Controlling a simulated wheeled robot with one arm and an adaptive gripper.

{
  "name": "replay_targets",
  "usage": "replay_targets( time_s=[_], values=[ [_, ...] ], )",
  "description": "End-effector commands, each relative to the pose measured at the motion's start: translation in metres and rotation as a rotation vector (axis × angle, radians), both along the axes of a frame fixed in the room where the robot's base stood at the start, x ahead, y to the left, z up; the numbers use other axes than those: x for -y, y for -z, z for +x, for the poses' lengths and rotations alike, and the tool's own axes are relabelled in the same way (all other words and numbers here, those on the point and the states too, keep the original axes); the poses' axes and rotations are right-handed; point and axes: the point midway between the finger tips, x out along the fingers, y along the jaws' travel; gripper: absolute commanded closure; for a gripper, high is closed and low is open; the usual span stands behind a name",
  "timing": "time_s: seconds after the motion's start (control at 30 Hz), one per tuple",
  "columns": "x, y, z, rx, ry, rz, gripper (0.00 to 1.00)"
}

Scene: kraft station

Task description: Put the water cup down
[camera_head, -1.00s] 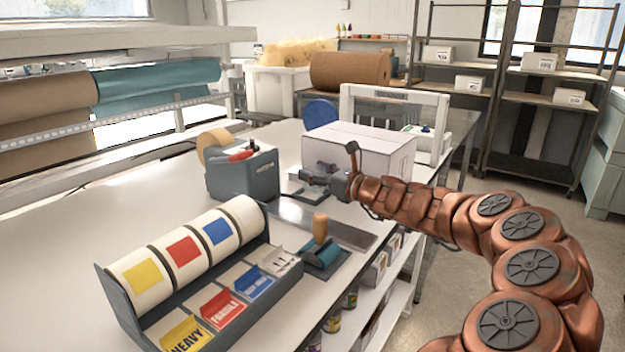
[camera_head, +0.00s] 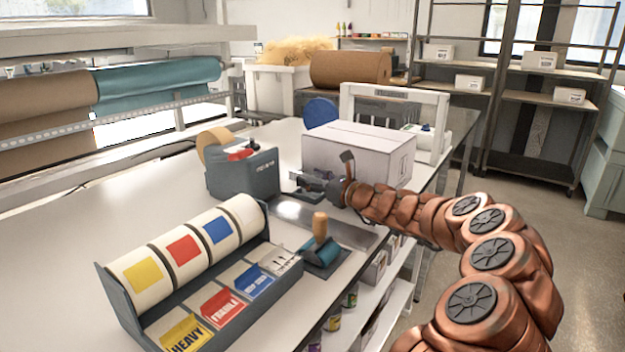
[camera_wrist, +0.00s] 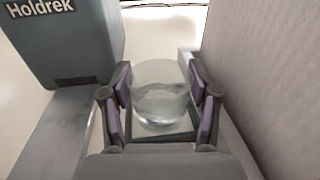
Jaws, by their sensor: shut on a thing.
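The water cup (camera_wrist: 160,92) is a clear, see-through round vessel between the purple-padded fingers of my gripper (camera_wrist: 160,88) in the wrist view. My gripper is shut on it, one finger on each side. In the head view my gripper (camera_head: 302,186) is low over the white table (camera_head: 165,190), between the grey tape dispenser and the white box. The cup cannot be made out in the head view. Whether its base touches the surface below is unclear.
The grey tape dispenser (camera_head: 245,176) stands close on the left, and it also shows in the wrist view (camera_wrist: 65,45). The white box (camera_head: 350,155) stands close on the right. A label roll stand (camera_head: 118,305) and a wooden-handled roller (camera_head: 320,245) are nearer. The table's left part is clear.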

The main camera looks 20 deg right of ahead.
Motion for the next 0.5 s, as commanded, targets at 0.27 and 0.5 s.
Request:
replay_targets(
  time_s=[0.27, 0.5],
  values=[
    [0.0002, 0.0024, 0.0, 0.001, 0.0, 0.001, 0.34],
    [0.0002, 0.0023, 0.0, 0.001, 0.0, 0.0, 0.14]
  ],
)
